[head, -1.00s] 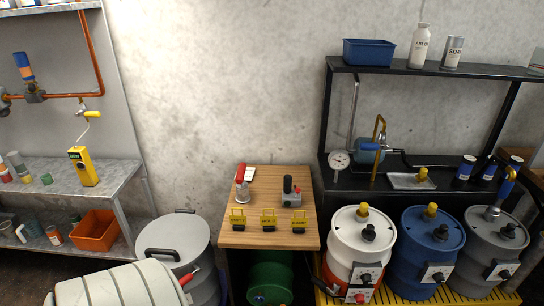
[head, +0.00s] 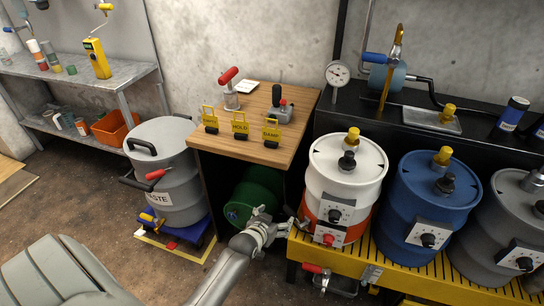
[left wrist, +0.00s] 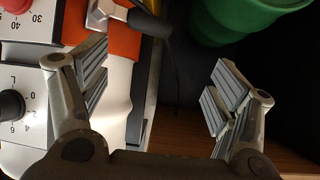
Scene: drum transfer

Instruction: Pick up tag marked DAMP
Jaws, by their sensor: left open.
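The tag marked DAMP (head: 271,132) is yellow with a black base and stands rightmost of three similar tags near the front of the wooden tabletop (head: 225,148). My left gripper (head: 272,219) is below and in front of that tabletop, near the green drum and the white drum, well apart from the tags. In the left wrist view my left gripper (left wrist: 160,95) is open, with nothing between its fingers. The tags do not show in that view. My right gripper is not in view.
The HOLD tag (head: 240,127) and another yellow tag (head: 210,120) stand left of DAMP. A red-handled clamp (head: 230,92) and a black-knobbed device (head: 279,106) stand behind. The white drum (head: 334,190) and blue drum (head: 415,220) are at right. The waste bin (head: 165,175) is left.

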